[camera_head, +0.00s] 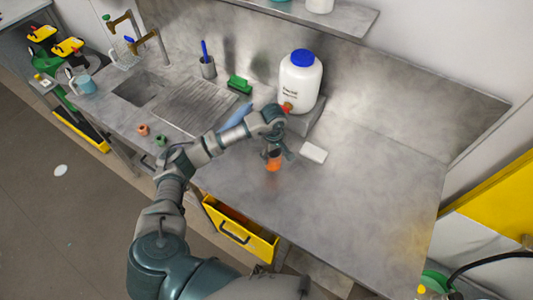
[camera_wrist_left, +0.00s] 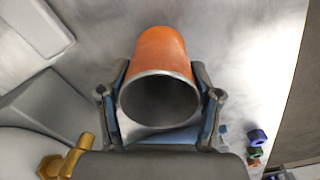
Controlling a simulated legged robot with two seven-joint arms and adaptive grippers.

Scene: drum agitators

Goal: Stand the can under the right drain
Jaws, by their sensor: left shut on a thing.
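My left gripper (camera_head: 275,151) is shut on an orange can (camera_head: 274,164) above the grey metal worktop. In the left wrist view the can (camera_wrist_left: 161,47) sits between the two fingers, its hollow end with a metal rim facing the camera. I cannot tell whether its far end touches the worktop. A white jug with a blue cap (camera_head: 301,82) stands on a grey block behind the gripper, with a small reddish spout low on its front. In the left wrist view a brass tap (camera_wrist_left: 66,160) shows at lower left. I cannot tell which drain is the right one.
A white slab (camera_head: 313,153) lies just right of the gripper. A sink (camera_head: 140,90), a green brush (camera_head: 239,84) and small coloured pieces lie to the left. A yellow drawer (camera_head: 240,229) stands open below the front edge. The worktop's right side is clear.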

